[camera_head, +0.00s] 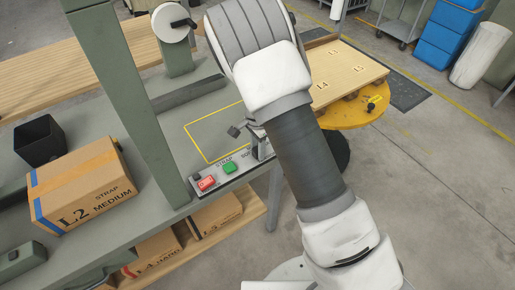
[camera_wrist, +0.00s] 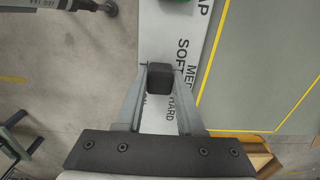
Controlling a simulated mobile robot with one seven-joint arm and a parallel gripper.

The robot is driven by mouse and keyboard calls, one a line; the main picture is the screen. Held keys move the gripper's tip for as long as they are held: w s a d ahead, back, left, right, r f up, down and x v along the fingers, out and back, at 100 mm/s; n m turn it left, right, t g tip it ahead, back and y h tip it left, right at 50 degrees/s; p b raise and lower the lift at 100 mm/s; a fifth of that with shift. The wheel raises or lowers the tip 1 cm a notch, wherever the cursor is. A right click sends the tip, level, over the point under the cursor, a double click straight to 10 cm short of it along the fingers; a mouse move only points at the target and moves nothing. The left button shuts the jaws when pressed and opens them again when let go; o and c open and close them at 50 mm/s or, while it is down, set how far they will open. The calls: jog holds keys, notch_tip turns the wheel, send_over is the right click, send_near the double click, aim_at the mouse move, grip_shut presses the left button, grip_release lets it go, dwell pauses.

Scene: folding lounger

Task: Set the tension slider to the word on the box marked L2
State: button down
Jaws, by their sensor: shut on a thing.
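The box marked L2 (camera_head: 82,185) stands on the bench at the left, and its side reads STRAP and MEDIUM. The control panel (camera_head: 220,178) at the bench edge carries a red button, a green button and lettering; it also shows in the wrist view (camera_wrist: 205,20). In the wrist view my gripper (camera_wrist: 160,76) is shut on the black slider knob (camera_wrist: 160,82). The words SOFT, MED… and HARD are printed beside it, partly hidden by the knob and right finger. I cannot tell which word the knob lines up with. In the head view my arm hides the knob.
A green post (camera_head: 128,100) rises from the bench left of the panel. A black open bin (camera_head: 40,140) stands behind the L2 box. More cardboard boxes (camera_head: 215,215) lie on the lower shelf. A yellow round table (camera_head: 352,112) holds a wooden board beyond my arm.

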jog(key=shift+w+d, duration=0.65)
jog(key=shift+d, duration=0.3)
jog(key=c, duration=0.5)
grip_release()
jog(key=shift+r, duration=0.1)
notch_tip(320, 180, up, 17)
jog(key=shift+r+p, duration=0.15)
jog(key=shift+p, duration=0.3)
